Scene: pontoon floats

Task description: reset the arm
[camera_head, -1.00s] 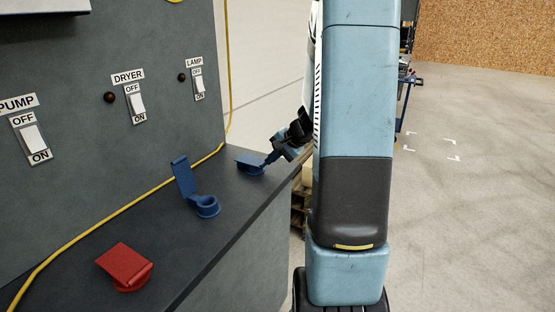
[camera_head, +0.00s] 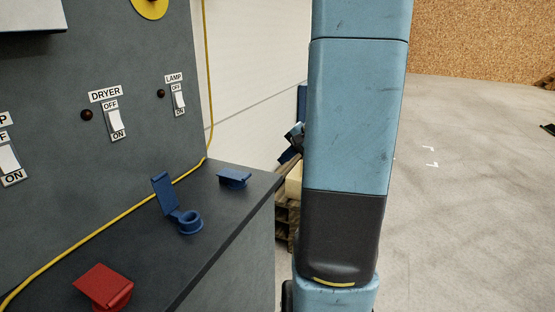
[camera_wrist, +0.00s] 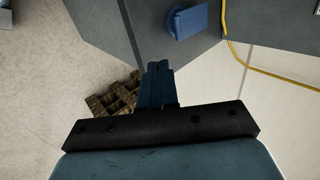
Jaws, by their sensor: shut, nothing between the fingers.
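My gripper (camera_wrist: 158,70) is shut and empty in the wrist view, with its blue fingers together, beyond the bench's edge. In the head view my gripper (camera_head: 288,154) is partly hidden behind my arm, to the right of the bench's far end and apart from the blue cap (camera_head: 233,178) there. That cap's lid looks down. It also shows in the wrist view (camera_wrist: 188,22), ahead of the fingertips. My upper arm fills the middle of the head view.
The dark bench (camera_head: 145,235) also bears a blue holder with its lid raised (camera_head: 188,221) and a red cap (camera_head: 104,287). A panel with switches (camera_head: 114,121) and a yellow cable (camera_head: 110,227) stand behind. A wooden pallet (camera_wrist: 115,95) lies below. Open floor is at right.

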